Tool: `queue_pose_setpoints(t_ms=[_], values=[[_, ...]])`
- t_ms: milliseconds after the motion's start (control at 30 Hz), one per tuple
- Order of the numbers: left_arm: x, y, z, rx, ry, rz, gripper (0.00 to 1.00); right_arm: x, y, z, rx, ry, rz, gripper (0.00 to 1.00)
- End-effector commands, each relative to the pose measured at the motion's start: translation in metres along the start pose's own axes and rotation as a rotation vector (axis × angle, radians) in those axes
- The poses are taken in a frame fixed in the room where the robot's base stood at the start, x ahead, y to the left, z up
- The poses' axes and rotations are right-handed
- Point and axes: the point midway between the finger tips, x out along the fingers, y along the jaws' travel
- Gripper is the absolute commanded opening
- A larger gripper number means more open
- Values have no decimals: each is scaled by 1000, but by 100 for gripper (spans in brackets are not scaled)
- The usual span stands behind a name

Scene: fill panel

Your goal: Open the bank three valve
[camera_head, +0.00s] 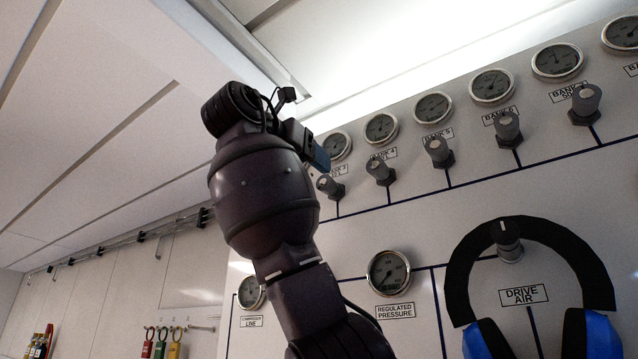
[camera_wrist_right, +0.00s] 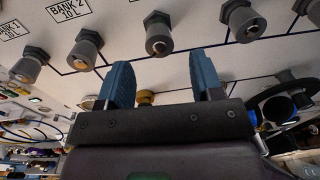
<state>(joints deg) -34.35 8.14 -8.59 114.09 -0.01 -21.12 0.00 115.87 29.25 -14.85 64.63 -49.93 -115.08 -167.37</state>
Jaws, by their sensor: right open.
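The bank three valve (camera_head: 330,187) is a grey knob at the left end of the visible valve row in the head view, under its partly covered BANK 3 label (camera_head: 335,171). My right gripper (camera_head: 318,155) is just left of and above it there, mostly hidden by my wrist. In the right wrist view, my right gripper (camera_wrist_right: 163,75) is open, with two blue fingers apart and nothing between them. A grey knob (camera_wrist_right: 159,36), apparently the bank three valve, lies just beyond the gap and roughly centred on it. I see no contact. My left gripper is not in view.
The BANK 2 knob (camera_wrist_right: 85,48) is left of the gripper in the wrist view. The bank four valve (camera_head: 380,171) is right of bank three. Gauges line the panel. A black headset with blue cups (camera_head: 530,225) hangs around the drive air knob (camera_head: 508,240).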

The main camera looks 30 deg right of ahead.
Motion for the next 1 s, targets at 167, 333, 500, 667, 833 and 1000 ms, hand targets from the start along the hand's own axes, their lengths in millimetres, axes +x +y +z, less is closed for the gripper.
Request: queue_pose_setpoints(t_ms=[167,333,500,667,833,1000], values=[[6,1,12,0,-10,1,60,-31,2,-3,-2,0,3,60],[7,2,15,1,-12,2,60,-48,1,-1,-2,1,0,60],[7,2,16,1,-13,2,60,-54,0,0,-1,0,0,60],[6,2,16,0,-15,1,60,-54,0,0,-1,0,-1,60],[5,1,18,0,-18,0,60,-54,0,0,-1,0,-1,60],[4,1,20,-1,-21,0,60,-53,0,0,-1,0,-1,60]])
